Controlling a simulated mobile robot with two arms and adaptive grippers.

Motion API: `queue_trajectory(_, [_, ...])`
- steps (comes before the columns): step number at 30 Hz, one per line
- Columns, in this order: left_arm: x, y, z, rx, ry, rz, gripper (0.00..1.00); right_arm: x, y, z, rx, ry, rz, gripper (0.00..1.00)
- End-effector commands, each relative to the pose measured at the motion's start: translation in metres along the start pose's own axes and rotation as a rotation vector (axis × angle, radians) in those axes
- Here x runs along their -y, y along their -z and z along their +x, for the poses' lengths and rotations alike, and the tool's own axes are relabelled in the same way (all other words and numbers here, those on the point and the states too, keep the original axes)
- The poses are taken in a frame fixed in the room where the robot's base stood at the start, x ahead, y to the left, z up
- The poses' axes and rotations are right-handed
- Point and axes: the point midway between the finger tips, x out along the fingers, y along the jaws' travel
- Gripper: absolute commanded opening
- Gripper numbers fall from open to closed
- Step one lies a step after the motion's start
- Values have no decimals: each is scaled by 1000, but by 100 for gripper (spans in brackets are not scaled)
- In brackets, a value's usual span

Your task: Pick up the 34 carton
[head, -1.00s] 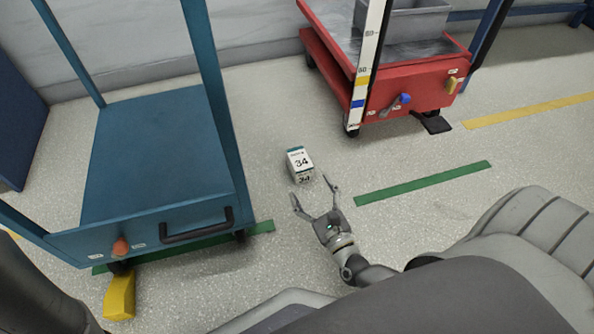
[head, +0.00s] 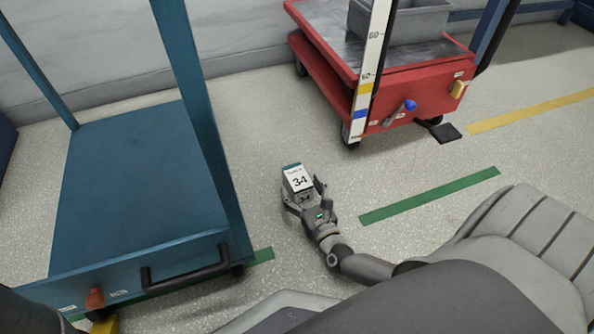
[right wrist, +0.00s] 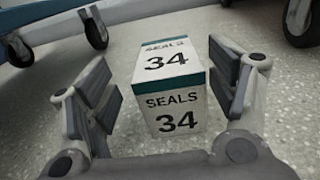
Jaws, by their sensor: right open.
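The 34 carton (head: 297,178) is a small white box with a dark green band, on the floor between the two carts. In the right wrist view the carton (right wrist: 170,88) shows "SEALS 34" on its top and front faces. My right gripper (head: 303,198) is open around the near part of the carton. In the right wrist view its fingers (right wrist: 168,95) stand on the left and right of the box, with a visible gap on the left and a smaller one on the right. The left gripper does not show.
A blue cart (head: 135,190) stands at the left, close to the carton. A red cart (head: 415,95) with a grey bin (head: 405,27) stands at the upper right. Green floor lines (head: 430,196) lie beside them. The floor right of the carton is clear.

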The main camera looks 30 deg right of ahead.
Motion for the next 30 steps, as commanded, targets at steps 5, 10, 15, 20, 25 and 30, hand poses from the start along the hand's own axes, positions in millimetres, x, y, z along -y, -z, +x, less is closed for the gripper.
queue_trajectory(5, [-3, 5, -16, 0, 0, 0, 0, 4, 4, 17, 4, 0, 0, 79])
queue_trajectory(10, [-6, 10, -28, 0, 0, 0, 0, 7, 4, 39, 4, 1, 1, 79])
queue_trajectory(15, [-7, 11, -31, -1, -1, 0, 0, 7, 3, 51, 0, 1, 0, 79])
queue_trajectory(20, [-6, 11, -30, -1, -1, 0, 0, 7, 2, 52, 0, 1, -1, 79])
queue_trajectory(25, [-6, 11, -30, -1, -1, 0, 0, 7, 2, 51, 0, 1, -1, 63])
queue_trajectory(30, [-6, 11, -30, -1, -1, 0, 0, 7, 2, 51, -1, 1, -1, 41])
